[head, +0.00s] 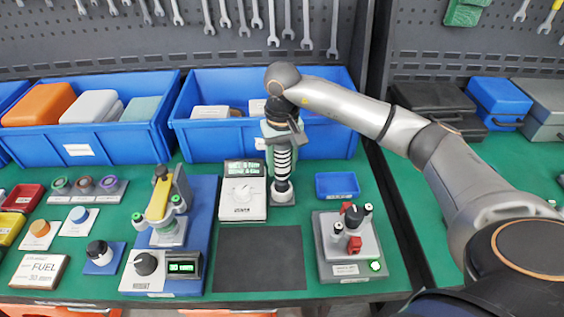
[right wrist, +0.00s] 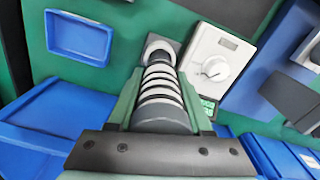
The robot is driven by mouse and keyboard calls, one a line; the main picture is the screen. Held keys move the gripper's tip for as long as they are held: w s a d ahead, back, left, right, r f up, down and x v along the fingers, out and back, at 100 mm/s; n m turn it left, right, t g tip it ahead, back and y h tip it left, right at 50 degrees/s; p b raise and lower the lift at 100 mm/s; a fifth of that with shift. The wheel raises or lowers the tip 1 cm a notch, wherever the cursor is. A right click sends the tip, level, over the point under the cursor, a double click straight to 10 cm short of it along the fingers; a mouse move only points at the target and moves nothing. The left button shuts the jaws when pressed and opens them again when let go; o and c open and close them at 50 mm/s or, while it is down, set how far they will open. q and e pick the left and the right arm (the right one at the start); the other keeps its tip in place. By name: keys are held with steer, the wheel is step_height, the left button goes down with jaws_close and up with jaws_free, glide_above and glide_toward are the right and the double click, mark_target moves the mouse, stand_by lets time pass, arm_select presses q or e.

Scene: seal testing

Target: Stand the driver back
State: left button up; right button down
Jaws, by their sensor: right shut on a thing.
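The driver (head: 283,160) is a ribbed black-and-white tool, upright in the head view, between the white meter box and the small blue tray. My right gripper (head: 280,135) points down from above and is shut on its upper part. In the right wrist view the driver (right wrist: 162,88) lies between the two green fingers of the gripper (right wrist: 162,108). Its lower end is at a small grey square stand (head: 283,199), which also shows in the wrist view. I cannot tell whether the driver rests fully in the stand. My left gripper is out of view.
The white meter box (head: 242,204) is close on the left of the stand. A small empty blue tray (head: 337,186) is on its right, and a large blue bin (head: 215,140) is behind. A dark mat (head: 260,260) lies clear in front, beside a grey fixture (head: 345,268) with red parts.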

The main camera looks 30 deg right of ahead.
steer(key=shift+f+b, duration=0.3)
steer(key=shift+f, duration=0.05)
steer(key=shift+f+b, duration=0.75)
steer(key=shift+b, duration=0.05)
stand_by(1.5)
steer(key=shift+c, duration=1.2)
jaws_free()
steer(key=shift+f, duration=0.1)
step_height(320, 180, up, 9)
steer(key=p, duration=0.6)
